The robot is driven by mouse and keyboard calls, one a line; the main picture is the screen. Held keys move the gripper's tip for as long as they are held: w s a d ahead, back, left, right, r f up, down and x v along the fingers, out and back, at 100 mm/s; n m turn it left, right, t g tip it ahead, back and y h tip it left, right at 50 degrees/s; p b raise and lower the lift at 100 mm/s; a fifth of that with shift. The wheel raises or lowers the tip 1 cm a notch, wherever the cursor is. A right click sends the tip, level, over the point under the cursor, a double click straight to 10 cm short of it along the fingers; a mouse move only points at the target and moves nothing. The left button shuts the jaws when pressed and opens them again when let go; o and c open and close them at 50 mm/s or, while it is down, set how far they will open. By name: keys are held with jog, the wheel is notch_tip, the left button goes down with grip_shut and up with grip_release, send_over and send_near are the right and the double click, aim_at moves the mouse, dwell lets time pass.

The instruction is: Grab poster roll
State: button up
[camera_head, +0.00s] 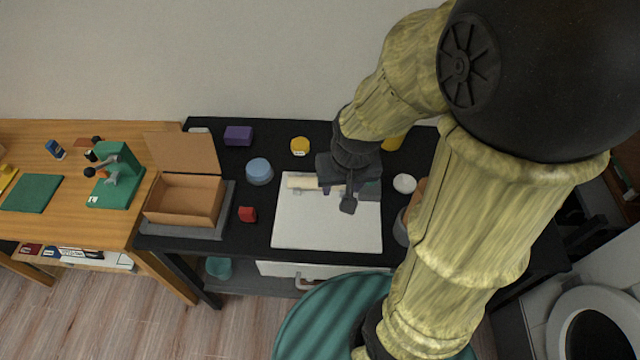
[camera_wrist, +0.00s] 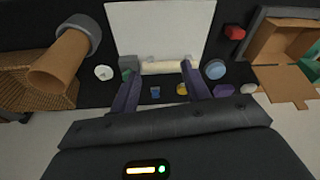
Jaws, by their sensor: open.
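The poster roll is most likely the cream cylinder (camera_head: 301,183) lying along the back edge of a white board (camera_head: 325,226) on the black table. It also shows in the wrist view (camera_wrist: 162,67), lying crosswise just beyond my fingertips. My gripper (camera_head: 338,198) hangs over the back part of the board, and it hides the right part of the roll in the head view. In the wrist view my gripper (camera_wrist: 161,80) is open, with its two purple fingers apart and nothing between them. I cannot tell the exact height gap to the roll.
A grey-green block (camera_wrist: 128,64) sits close by the left finger in the wrist view. A blue round tub (camera_head: 259,171), yellow item (camera_head: 300,146), purple box (camera_head: 238,136), red item (camera_head: 247,214) and white disc (camera_head: 405,183) stand around. An open cardboard box (camera_head: 183,204) is at left.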

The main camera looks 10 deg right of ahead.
jog(key=w+f+m+b, duration=0.2)
jog(key=w+f+m, duration=0.1)
jog(key=w+m, duration=0.5)
jog(key=w+f+m+b, duration=0.1)
jog(key=w+f+m, duration=0.3)
jog(key=w+m, duration=0.5)
jog(key=m, duration=0.3)
jog(key=shift+f+g+h+b, duration=0.25)
jog(key=shift+g+h+b, duration=0.05)
jog(key=shift+g+b, duration=0.1)
jog(key=shift+w, duration=0.1)
jog(key=f, duration=0.4)
jog(key=w+f, duration=0.1)
jog(key=f, duration=0.3)
jog(key=f+b, duration=0.1)
jog(key=f, duration=0.3)
jog(key=shift+w+d, duration=0.35)
jog(key=shift+f, duration=0.1)
jog(key=f, duration=0.5)
jog(key=shift+w, duration=0.4)
